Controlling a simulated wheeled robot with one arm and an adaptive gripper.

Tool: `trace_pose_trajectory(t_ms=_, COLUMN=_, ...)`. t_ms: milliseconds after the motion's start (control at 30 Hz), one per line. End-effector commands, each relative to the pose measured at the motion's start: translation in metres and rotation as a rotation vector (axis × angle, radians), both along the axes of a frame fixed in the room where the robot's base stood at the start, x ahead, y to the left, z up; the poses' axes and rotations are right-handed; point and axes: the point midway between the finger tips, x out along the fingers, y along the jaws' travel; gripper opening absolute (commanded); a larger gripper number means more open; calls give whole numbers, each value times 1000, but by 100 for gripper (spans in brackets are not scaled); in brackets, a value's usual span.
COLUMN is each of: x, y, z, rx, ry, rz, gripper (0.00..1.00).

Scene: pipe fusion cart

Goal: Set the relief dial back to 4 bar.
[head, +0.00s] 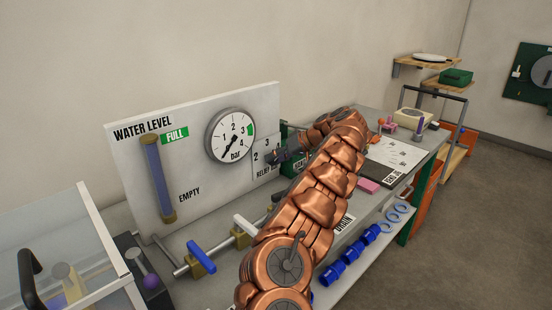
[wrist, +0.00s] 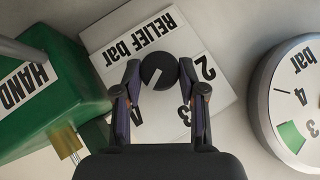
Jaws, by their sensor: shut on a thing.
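The relief dial (wrist: 158,70) is a round dark knob on a white plate (wrist: 100,42) marked RELIEF bar. The plate has 2, 3 and 4 around the knob and appears upside down in the wrist view. A short pale mark on the knob seems to point down-left there, roughly toward the 4. My gripper (wrist: 160,74) has its two fingers on either side of the knob, shut on it. In the head view my gripper (head: 285,155) reaches the plate (head: 262,160) and hides the knob and the 4.
A pressure gauge (head: 231,136) sits left of the plate, its needle pointing low-left below 1. A green box (wrist: 60,85) labelled HAND stands close beside the plate. Blue-handled (head: 201,258) and white-handled (head: 246,225) valves project below the panel.

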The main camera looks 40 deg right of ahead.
Motion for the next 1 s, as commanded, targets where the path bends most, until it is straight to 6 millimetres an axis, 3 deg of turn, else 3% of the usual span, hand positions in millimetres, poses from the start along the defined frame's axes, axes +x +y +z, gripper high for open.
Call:
trace_pose_trajectory(t_ms=133, x=0, y=0, z=0, rx=1, ry=0, rz=-1, gripper=6)
trace_pose_trajectory(t_ms=167, x=0, y=0, z=0, rx=1, ry=0, rz=-1, gripper=44)
trace_pose_trajectory(t_ms=367, x=0, y=0, z=0, rx=-1, ry=0, rz=-1, gripper=64)
trace_pose_trajectory(t_ms=767, x=-4, y=-3, z=3, rx=-1, ry=0, rz=-2, gripper=65)
trace_pose_trajectory(t_ms=1000, x=-30, y=-16, z=26, rx=-4, ry=-1, rz=-6, gripper=65)
